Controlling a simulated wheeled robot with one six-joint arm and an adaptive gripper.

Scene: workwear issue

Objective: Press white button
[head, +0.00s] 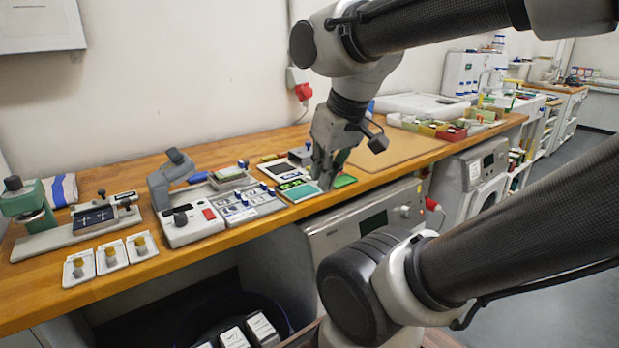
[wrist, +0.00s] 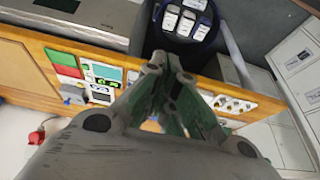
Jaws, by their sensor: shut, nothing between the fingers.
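My gripper (head: 325,183) is shut and empty, pointing down over the front edge of the wooden bench. In the wrist view its fingers (wrist: 170,62) meet at the tips. In the head view it stands in front of a small unit with a lit green display (head: 296,190), partly covering it. The display also shows in the wrist view (wrist: 105,72), left of the fingers. I cannot make out a white button for certain; the panels near the gripper are too small, and part of them is hidden. Whether the gripper touches anything is unclear.
A grey-white device with a red key (head: 209,214) and a press with a green head (head: 22,198) stand to the left. Below the bench are a machine (head: 370,222) and a dark bin with white boxes (wrist: 187,20).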

